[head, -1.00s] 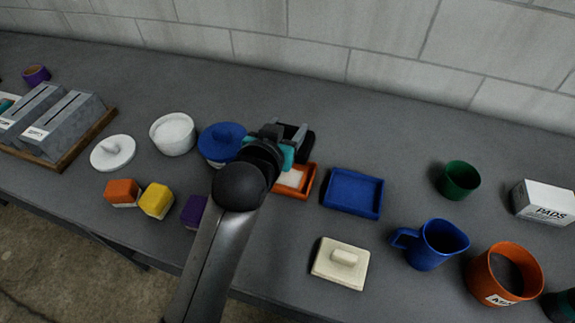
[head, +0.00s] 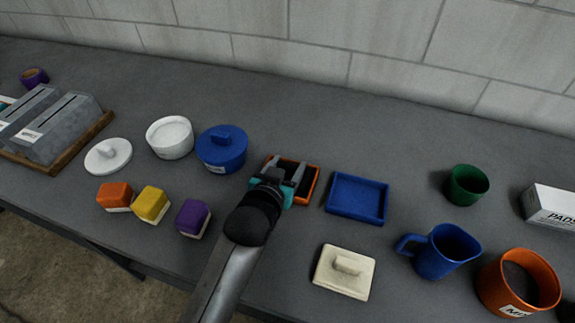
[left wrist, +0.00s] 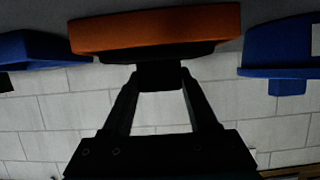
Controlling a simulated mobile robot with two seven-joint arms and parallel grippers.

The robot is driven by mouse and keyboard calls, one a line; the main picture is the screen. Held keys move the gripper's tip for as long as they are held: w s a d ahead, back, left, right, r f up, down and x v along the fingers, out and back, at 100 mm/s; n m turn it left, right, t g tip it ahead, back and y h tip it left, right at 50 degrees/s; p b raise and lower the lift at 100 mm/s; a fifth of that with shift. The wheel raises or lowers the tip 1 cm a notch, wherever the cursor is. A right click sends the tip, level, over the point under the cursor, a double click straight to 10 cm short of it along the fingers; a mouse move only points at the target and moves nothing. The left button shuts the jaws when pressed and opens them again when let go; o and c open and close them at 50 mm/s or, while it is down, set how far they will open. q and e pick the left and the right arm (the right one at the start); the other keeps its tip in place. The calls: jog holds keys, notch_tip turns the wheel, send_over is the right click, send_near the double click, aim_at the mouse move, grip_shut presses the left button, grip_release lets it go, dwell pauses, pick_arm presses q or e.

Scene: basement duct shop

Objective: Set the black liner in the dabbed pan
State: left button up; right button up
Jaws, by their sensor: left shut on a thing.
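My left gripper (head: 286,172) is shut on the tab of the black liner (head: 287,164). The liner is at the orange pan (head: 313,184), its dark surface filling the view inside the pan's rim. In the left wrist view, which is upside down, the liner (left wrist: 155,54) shows as a dark band against the orange pan (left wrist: 155,28), with its tab between the fingers. I cannot tell whether it rests on the pan's floor. The blue pan (head: 357,197) is just right of it and looks empty. My right gripper is not in view.
A blue lidded pot (head: 221,148) stands close left of the orange pan. Orange, yellow and purple blocks (head: 193,217) lie in front left. A cream lid (head: 344,271) lies in front right, near a blue jug (head: 437,252). The table behind the pans is clear.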

pick_arm(q)
jog(key=shift+f, duration=0.15)
jog(key=o, duration=1.4)
jog(key=shift+c, duration=0.2)
jog(key=shift+s+r, duration=0.15)
jog(key=shift+r, duration=0.05)
jog(key=shift+s+a+r, duration=0.15)
jog(key=shift+s, duration=0.2)
jog(key=p+v, duration=0.2)
jog(key=v, duration=0.9)
